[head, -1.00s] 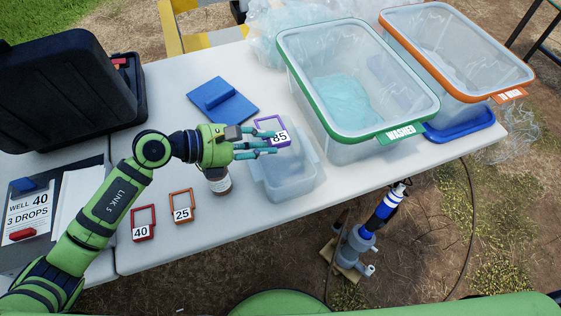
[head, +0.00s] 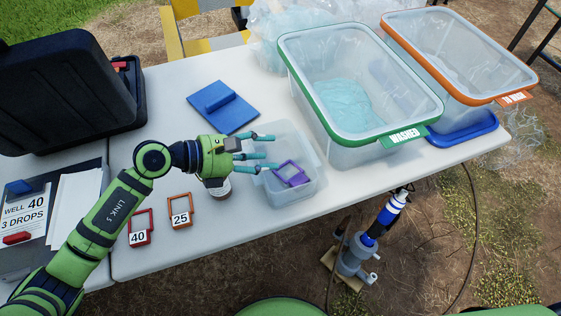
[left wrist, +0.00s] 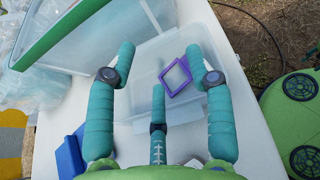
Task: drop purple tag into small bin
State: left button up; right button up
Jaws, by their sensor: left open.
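The purple tag (head: 291,174) lies tilted inside the small clear bin (head: 300,200), and it also shows between the fingers in the left wrist view (left wrist: 176,77). The small bin stands on the white table in front of the green-rimmed bin. My left gripper (head: 262,152) is open and empty, with its teal fingers spread over the left part of the small bin, apart from the tag. The fingers also show spread in the left wrist view (left wrist: 165,75). My right gripper is in neither view.
A red tag (head: 140,227) marked 40 and an orange tag (head: 180,210) marked 25 lie on the table. The WASHED bin (head: 436,112) and an orange-rimmed bin (head: 470,97) stand behind. A blue flat object (head: 238,115) and a black case (head: 60,90) are at left.

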pick_arm(q)
jog(key=v, duration=1.1)
jog(key=shift+a, duration=0.3)
jog(key=shift+s+r, duration=0.1)
